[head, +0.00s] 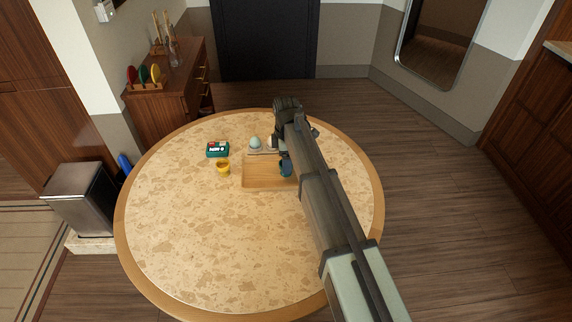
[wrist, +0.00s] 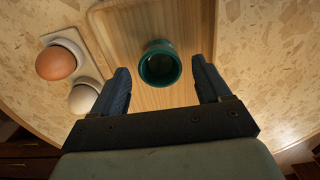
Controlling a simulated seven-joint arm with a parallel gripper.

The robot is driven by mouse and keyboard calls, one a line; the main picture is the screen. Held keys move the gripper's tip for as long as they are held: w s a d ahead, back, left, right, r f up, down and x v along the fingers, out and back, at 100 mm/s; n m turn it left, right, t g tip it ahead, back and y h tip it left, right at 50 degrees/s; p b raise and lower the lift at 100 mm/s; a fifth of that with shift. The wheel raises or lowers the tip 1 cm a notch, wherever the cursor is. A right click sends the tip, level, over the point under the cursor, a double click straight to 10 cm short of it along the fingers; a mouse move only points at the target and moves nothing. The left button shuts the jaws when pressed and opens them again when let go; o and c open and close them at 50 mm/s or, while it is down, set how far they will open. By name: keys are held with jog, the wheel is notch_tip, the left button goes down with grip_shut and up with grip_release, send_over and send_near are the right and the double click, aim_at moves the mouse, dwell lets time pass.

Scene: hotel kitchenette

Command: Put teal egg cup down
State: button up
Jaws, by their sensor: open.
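The teal egg cup (wrist: 160,64) stands on the wooden tray (wrist: 118,28) in the wrist view, its dark round opening facing the camera. My gripper (wrist: 161,76) is open, with one blue finger on each side of the cup and a visible gap on both sides. The cup looks empty. In the head view my gripper (head: 286,166) is over the right part of the tray (head: 262,184). There my arm covers the tray's right end, and I cannot tell the cup from the blue finger.
An egg holder (wrist: 68,38) with a brown egg (wrist: 56,63) and a white egg (wrist: 82,98) sits beside the tray. The table's front (head: 215,250) is clear.

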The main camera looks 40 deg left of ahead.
notch_tip(320, 180, up, 9)
jog(key=shift+f, duration=0.15)
dwell(0.4)
